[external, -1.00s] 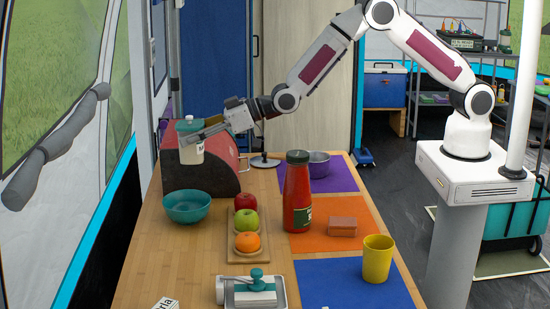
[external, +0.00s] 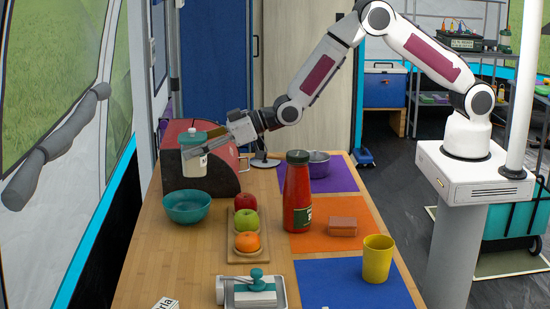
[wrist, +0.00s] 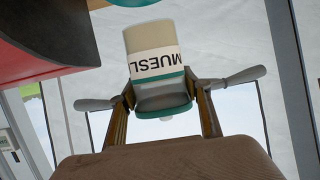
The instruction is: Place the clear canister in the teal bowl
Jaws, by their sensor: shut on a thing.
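The clear canister (external: 193,158) has a teal lid and pale contents. In the wrist view the canister (wrist: 153,58) carries a label reading MUESL and shows upside down in the picture. My gripper (external: 212,139) is shut on it near the lid, and in the wrist view my gripper's fingers (wrist: 165,102) sit on both sides of it. The canister is in the air, above and slightly right of the teal bowl (external: 187,208) in the external view. The bowl stands on the wooden table and looks empty. A bit of its teal rim shows at the wrist view's top edge (wrist: 140,2).
A dark red-and-black box (external: 222,177) stands behind the bowl. A board with an apple, a green apple and an orange (external: 247,243) lies right of the bowl. A tall red bottle (external: 297,195) stands farther right. Bare table lies in front of the bowl.

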